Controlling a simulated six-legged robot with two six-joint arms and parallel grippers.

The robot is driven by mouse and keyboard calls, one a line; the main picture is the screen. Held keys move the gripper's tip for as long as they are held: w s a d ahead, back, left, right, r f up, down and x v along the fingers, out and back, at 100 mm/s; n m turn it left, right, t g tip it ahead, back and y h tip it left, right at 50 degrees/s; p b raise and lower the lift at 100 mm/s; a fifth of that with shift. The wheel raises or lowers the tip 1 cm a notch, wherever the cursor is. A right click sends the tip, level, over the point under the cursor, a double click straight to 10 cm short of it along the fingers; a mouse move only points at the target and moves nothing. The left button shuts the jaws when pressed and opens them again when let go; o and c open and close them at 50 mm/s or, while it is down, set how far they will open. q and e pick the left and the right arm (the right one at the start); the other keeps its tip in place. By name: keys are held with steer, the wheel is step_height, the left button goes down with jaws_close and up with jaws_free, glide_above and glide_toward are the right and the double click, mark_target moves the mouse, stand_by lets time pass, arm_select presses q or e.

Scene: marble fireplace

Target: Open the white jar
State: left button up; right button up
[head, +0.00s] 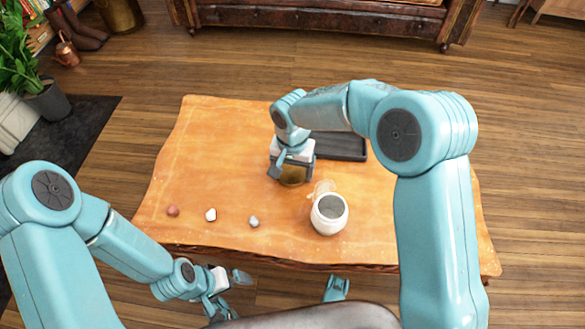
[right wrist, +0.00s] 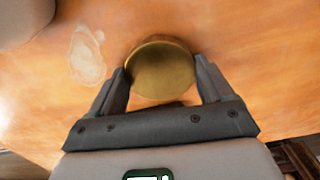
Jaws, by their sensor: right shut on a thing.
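The white jar (head: 324,225) stands upright near the front edge of the wooden table, with a grey round area inside its rim. Part of a pale rounded body, likely the jar, shows at the upper left of the right wrist view (right wrist: 22,18). My right gripper (head: 290,172) is behind and left of the jar, shut on a round brass lid (right wrist: 162,68), which sits between both fingers. The lid is apart from the jar; its height above the table is unclear. My left gripper (head: 236,288) is open and empty in front of the table's edge.
Three small stones lie along the table's front left: a reddish one (head: 173,210), a white one (head: 210,214) and a grey one (head: 254,221). A dark tray (head: 345,147) lies behind the right gripper. The table's left side (head: 205,150) is clear.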

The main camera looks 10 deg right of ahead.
mark_target(292, 172)
steer(key=shift+f, duration=0.25)
steer(key=o, duration=1.1)
steer(key=shift+c, duration=0.2)
steer(key=shift+r, duration=0.15)
step_height(292, 172, up, 12)
steer(key=p, duration=0.4)
